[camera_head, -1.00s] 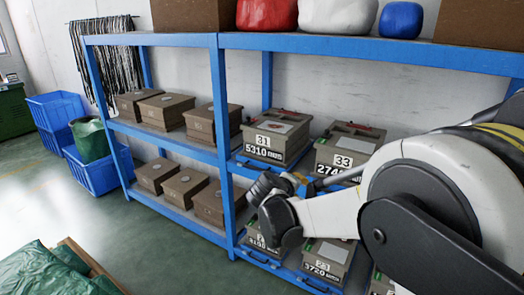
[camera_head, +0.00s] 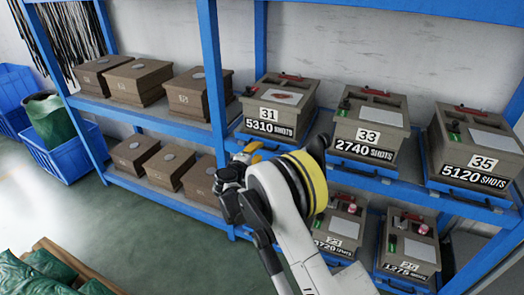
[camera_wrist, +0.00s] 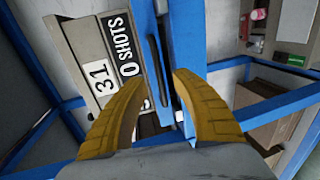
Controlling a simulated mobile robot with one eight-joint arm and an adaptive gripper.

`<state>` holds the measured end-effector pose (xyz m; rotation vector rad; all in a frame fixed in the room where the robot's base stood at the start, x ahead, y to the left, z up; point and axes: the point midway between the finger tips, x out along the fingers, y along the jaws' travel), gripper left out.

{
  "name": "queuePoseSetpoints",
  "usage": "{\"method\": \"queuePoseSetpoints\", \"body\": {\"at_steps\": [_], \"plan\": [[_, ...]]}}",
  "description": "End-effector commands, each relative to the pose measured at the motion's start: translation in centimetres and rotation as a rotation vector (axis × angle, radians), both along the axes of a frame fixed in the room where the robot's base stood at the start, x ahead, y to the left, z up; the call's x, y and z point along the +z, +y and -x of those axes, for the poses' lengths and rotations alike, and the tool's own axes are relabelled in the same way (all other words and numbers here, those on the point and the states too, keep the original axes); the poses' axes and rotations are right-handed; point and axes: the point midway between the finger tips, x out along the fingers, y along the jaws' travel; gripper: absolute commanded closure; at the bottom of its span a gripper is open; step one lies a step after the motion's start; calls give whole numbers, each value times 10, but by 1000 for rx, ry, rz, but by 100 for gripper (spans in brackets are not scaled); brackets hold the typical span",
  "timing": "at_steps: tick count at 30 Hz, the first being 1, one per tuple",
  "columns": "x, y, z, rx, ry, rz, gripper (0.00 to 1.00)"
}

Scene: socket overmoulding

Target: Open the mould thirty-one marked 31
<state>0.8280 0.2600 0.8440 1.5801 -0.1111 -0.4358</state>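Mould 31 (camera_head: 277,110) is a grey-brown box on the upper shelf, marked "31" and "5310 SHOTS", with its lid on, a red part on top and a black part at its left. It also shows sideways in the wrist view (camera_wrist: 82,45). My gripper (camera_head: 250,153) is just in front of and below it, partly hidden by my wrist. In the wrist view my gripper's yellow fingers (camera_wrist: 160,78) are apart and empty. A dark bar handle (camera_wrist: 157,70) on the blue tray front (camera_wrist: 186,40) lies ahead, between the fingertips.
Mould 33 (camera_head: 367,132) and mould 35 (camera_head: 475,150) stand to the right on the same shelf. More moulds stand on the lower shelf. Plain brown boxes (camera_head: 140,80) fill the left bay. A blue post (camera_head: 213,80) rises close left of mould 31.

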Motion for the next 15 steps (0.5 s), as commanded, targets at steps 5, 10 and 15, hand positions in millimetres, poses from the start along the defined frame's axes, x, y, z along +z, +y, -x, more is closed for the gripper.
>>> {"method": "queuePoseSetpoints", "body": {"at_steps": [5, 10, 15], "plan": [[-8, -10, -26, -1, 0, -1, 68], [-9, -14, -37, -1, 0, -1, 68], [-8, -14, -38, 0, 0, -1, 68]]}}
